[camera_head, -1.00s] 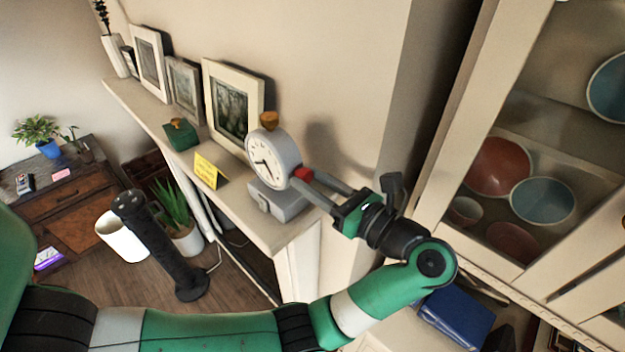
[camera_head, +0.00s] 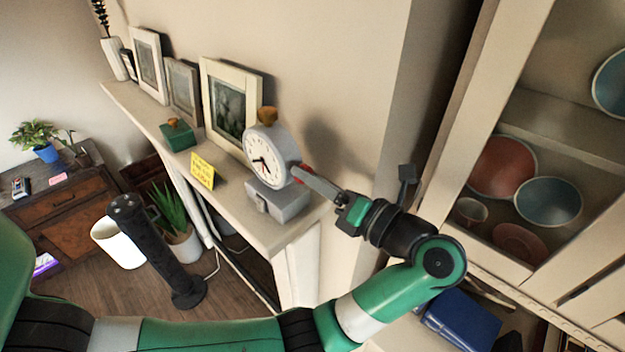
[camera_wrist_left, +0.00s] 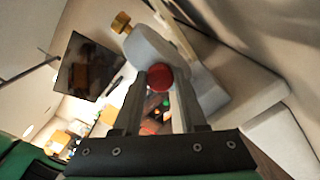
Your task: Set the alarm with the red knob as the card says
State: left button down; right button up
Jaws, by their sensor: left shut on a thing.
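The alarm clock (camera_head: 267,157) is grey with a white dial and dark hands; it stands on a grey base (camera_head: 279,201) on the mantel shelf. The exact hand positions are too small to read surely. The red knob (camera_wrist_left: 160,77) sits on the clock's side, between the two fingers of my left gripper (camera_wrist_left: 161,84), which is shut on it. In the head view the fingers mostly hide the knob (camera_head: 305,172). A brown-orange knob (camera_head: 267,115) tops the clock. The yellow card (camera_head: 202,171) stands left of the clock; its writing is not legible. My right gripper is not in view.
A green box (camera_head: 178,134) and picture frames (camera_head: 228,108) stand on the mantel shelf (camera_head: 233,199) left of the clock. A cabinet with bowls (camera_head: 547,201) is at the right. Blue books (camera_head: 462,318) lie below my left arm.

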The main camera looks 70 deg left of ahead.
pick_arm(q)
jog(key=shift+m+p, duration=1.6)
jog(key=shift+m, duration=3.4)
jog(key=shift+f, duration=0.1)
jog(key=shift+c, duration=2.2)
grip_release()
